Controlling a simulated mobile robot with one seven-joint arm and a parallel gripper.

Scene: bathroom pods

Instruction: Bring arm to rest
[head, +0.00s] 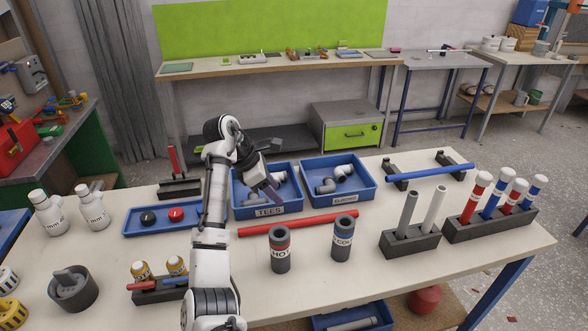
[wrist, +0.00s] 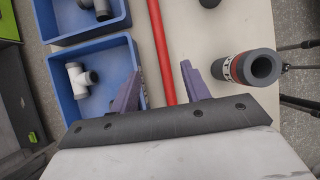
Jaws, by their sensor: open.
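My gripper (head: 272,190) is raised over the blue TEES bin (head: 240,212) in the head view, at the end of my white arm. In the wrist view my gripper (wrist: 158,88) shows two purple fingers spread apart, with nothing between them. A red pipe (head: 300,223) lies on the bench in front of the bins; in the wrist view the red pipe (wrist: 160,50) passes beneath the gap between the fingers. The gripper appears to be above it and apart from it.
A second blue bin (head: 368,195) with grey and white elbows stands to the right. HOT (head: 280,252) and COLD (head: 343,240) holders stand in front. Racks of upright pipes (head: 490,222) fill the right side. White bottles (head: 50,215) stand at left. Bare bench (head: 310,300) shows in front.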

